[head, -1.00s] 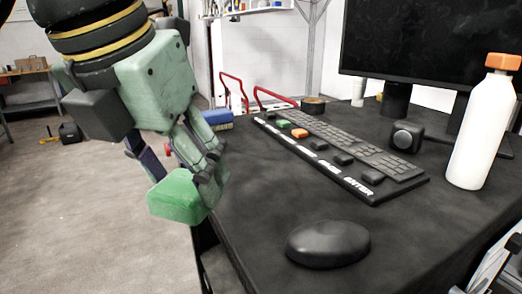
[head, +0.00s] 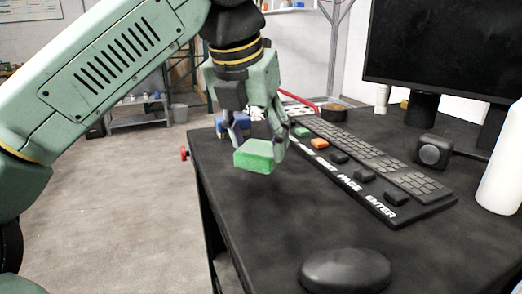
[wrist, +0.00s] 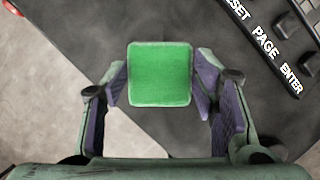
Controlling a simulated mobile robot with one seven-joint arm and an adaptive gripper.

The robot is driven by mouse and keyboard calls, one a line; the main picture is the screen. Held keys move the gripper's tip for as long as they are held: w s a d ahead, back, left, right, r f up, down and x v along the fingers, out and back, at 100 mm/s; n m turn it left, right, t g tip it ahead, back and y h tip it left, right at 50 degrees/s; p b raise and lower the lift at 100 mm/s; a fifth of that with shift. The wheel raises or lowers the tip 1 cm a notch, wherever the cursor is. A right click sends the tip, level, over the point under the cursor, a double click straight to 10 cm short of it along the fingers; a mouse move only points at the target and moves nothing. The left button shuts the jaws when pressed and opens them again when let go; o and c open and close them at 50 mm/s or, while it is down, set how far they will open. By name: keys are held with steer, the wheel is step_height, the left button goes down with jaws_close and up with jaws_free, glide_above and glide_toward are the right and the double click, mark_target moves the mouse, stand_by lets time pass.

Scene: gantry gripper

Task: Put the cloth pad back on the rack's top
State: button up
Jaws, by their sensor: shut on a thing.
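The cloth pad appears as a green, block-like pad (head: 254,156) in my gripper (head: 257,140). My gripper is shut on it, with one finger at each side. In the head view the pad hangs above the left part of the black desk. The wrist view shows its square green face (wrist: 160,73) between the two purple-lined fingers. Below it there show the dark desk edge and the pale floor. I cannot make out for certain which thing is the rack.
The black desk (head: 270,215) carries a keyboard (head: 385,165), a dark mouse (head: 345,270), a small black box (head: 432,150), a white bottle (head: 503,165) and a monitor (head: 445,45). A blue object (head: 218,122) sits behind my gripper. The desk's left front part is clear.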

mark_target(259, 146)
steer(key=shift+w+d, duration=0.1)
steer(key=shift+w, duration=0.15)
steer(key=shift+s+b+x, duration=0.15)
steer(key=shift+b+x, duration=0.3)
steer(key=shift+x, duration=0.5)
steer(key=shift+s+b+x, duration=0.1)
steer(key=shift+b+x, duration=0.35)
steer(key=shift+x, duration=0.45)
steer(key=shift+f, duration=0.15)
steer(key=shift+f, duration=0.15)
steer(key=o, duration=1)
steer(key=shift+o, duration=0.2)
steer(key=shift+r, duration=0.35)
steer(key=v, duration=1.1)
steer(key=shift+s+a+r, duration=0.25)
steer(key=shift+r, duration=0.05)
